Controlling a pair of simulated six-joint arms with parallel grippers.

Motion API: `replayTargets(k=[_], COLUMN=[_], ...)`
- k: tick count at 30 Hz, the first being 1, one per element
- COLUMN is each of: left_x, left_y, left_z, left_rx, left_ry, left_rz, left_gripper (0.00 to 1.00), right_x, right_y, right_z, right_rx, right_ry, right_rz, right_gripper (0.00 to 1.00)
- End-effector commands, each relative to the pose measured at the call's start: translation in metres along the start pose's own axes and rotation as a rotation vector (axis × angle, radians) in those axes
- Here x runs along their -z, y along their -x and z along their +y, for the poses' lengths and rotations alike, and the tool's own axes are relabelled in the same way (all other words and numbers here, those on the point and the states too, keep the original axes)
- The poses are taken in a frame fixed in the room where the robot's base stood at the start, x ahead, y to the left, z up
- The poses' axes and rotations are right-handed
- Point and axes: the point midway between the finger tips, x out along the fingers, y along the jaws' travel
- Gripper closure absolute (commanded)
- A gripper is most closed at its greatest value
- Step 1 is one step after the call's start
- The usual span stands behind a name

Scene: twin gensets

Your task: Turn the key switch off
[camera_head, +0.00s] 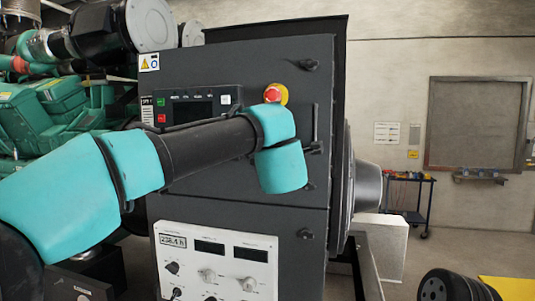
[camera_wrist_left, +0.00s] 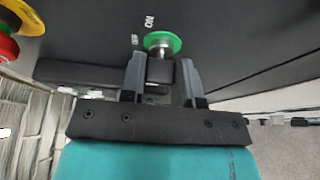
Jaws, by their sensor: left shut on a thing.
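The key switch (camera_wrist_left: 163,41) has a green ring and a silver barrel and sits on the dark panel in the left wrist view. "ON" and "OFF" labels are printed beside it. My left gripper (camera_wrist_left: 161,66) has one finger on each side of the dark key head and is shut on it. The exact angle of the key is hard to read. In the head view my turquoise left arm reaches across the dark control cabinet (camera_head: 270,65) and hides the key switch and the fingers. My right gripper is in neither view.
A red emergency stop on a yellow base (camera_head: 273,93) sits just above my left wrist. A small display panel (camera_head: 190,108) lies left of it. A white instrument panel (camera_head: 212,255) with knobs is lower down. A tool cart (camera_head: 408,200) stands behind at right.

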Motion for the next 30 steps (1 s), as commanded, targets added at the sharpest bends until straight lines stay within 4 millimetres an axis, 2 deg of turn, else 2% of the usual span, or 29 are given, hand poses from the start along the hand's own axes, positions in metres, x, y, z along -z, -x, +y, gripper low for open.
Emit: replayTargets(k=[8,9,16,25,30], left_x=[0.000,0.000,0.000,0.000,0.000], left_y=[0.000,0.000,0.000,0.001,0.013], left_z=[0.000,0.000,0.000,0.000,0.001], left_rx=[0.000,0.000,0.000,0.000,-0.001], left_ry=[0.001,0.001,0.000,0.000,-0.001], left_rz=[0.000,0.000,0.000,0.000,-0.002], left_gripper=[0.94,0.67,0.45,0.45,0.45], right_x=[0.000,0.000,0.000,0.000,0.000], right_y=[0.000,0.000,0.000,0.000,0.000], right_z=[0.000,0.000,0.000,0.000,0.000], right_rx=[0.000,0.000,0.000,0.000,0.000], right_ry=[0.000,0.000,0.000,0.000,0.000], right_rz=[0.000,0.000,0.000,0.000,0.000], right_gripper=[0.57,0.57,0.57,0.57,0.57])
